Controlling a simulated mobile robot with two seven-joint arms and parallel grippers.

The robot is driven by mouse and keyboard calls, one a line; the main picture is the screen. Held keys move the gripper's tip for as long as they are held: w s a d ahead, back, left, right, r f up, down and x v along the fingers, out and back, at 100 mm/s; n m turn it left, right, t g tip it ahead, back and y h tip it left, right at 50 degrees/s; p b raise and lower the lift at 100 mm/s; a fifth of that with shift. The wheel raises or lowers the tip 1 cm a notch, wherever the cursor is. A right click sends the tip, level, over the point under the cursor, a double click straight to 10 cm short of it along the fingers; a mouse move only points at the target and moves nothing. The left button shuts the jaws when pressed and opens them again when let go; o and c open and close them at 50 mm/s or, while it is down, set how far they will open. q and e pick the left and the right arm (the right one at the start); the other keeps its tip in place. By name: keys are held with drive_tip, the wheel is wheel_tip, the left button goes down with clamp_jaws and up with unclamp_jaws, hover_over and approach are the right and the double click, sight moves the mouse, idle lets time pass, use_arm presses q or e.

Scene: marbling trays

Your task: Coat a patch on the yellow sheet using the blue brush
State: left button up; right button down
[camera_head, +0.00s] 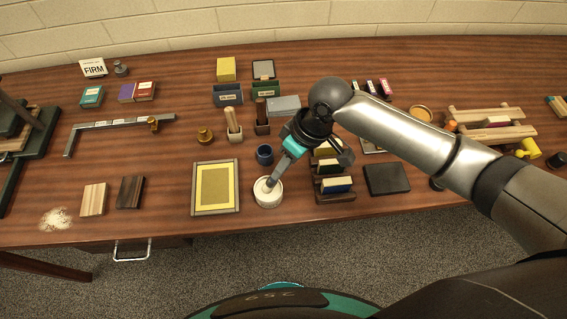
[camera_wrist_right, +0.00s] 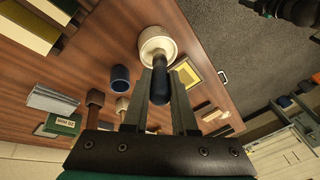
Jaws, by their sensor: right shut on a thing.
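The yellow sheet (camera_head: 232,187) lies in a grey frame on the table, with a darker mustard rectangle (camera_head: 214,187) across its middle. My right gripper (camera_head: 276,181) is just right of the frame, pointing down over a round white pot (camera_head: 269,198). In the wrist view its fingers (camera_wrist_right: 159,88) are shut on the dark blue handle of the blue brush (camera_wrist_right: 158,86). The brush's lower end is at the mouth of the white pot (camera_wrist_right: 157,41); its bristles are hidden. My left gripper is not in view.
A dark blue cup (camera_head: 264,153) stands just behind the pot. A wooden rack with coloured blocks (camera_head: 336,186) and a black slab (camera_head: 387,179) are to the right. Two wooden blocks (camera_head: 94,199) (camera_head: 130,192) lie left of the frame, with bare table between.

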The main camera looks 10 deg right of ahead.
drive_tip(key=shift+s+f+p, duration=0.15)
drive_tip(key=shift+p, duration=0.25)
idle(1.4)
wheel_tip(320, 180, up, 7)
drive_tip(key=p, duration=0.8)
idle(0.8)
drive_tip(key=shift+w+d, duration=0.1)
drive_tip(key=shift+w, duration=0.15)
drive_tip(key=w+d+m+t+b, duration=0.1)
drive_tip(key=d+m+b, duration=0.3)
drive_tip(key=b, duration=0.8)
drive_tip(key=w+d+m+t+h+b, duration=0.1)
drive_tip(key=w+d+m+b, duration=0.3)
drive_tip(key=d+b, duration=0.3)
drive_tip(key=b, duration=0.4)
drive_tip(key=shift+d+m+t+b, duration=0.15)
drive_tip(key=shift+m+t+b, duration=0.15)
drive_tip(key=shift+t+b, duration=0.1)
